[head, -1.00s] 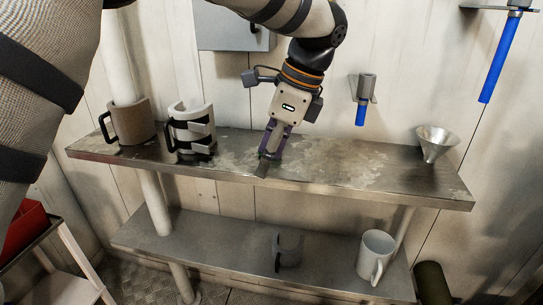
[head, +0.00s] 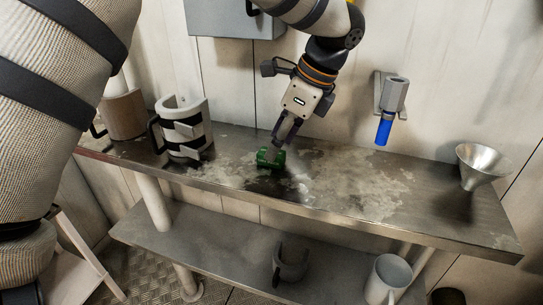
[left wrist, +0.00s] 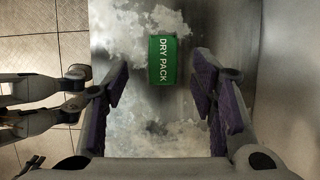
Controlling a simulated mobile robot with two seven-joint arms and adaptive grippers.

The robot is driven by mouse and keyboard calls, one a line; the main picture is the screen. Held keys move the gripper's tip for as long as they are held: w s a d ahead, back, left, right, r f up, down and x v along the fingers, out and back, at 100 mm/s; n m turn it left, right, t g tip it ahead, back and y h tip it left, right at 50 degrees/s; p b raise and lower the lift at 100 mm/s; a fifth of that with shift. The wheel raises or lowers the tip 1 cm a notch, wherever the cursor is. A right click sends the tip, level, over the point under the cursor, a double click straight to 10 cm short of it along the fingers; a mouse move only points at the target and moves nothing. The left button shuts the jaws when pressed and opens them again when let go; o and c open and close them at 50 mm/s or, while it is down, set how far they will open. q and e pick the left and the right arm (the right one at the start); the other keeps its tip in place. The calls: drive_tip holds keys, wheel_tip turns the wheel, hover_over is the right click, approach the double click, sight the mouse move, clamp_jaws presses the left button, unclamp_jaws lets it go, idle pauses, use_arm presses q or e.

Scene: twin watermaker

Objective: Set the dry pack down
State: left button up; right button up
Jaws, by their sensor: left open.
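The dry pack (head: 270,158) is a small green block lying on the metal bench top (head: 335,196). In the left wrist view the dry pack (left wrist: 163,60) shows its white "DRY PACK" lettering, set sideways. My left gripper (head: 279,146) points down at the pack from above and behind, its tips close to it. In the left wrist view the left gripper (left wrist: 163,88) is open, its purple-padded fingers apart. The pack appears ahead of the gap, touching neither finger in that view.
A banded holder (head: 182,130) and a brown holder (head: 124,115) stand on the bench's left. A metal funnel (head: 481,165) is at its right. A blue-tipped tool (head: 387,115) hangs on the wall. The lower shelf holds a grey holder (head: 291,263) and white mug (head: 387,281).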

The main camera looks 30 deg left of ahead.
use_arm(q)
drive_tip(key=x, duration=0.3)
drive_tip(key=shift+w+a+f, duration=0.1)
drive_tip(key=shift+w+a, duration=0.05)
clamp_jaws()
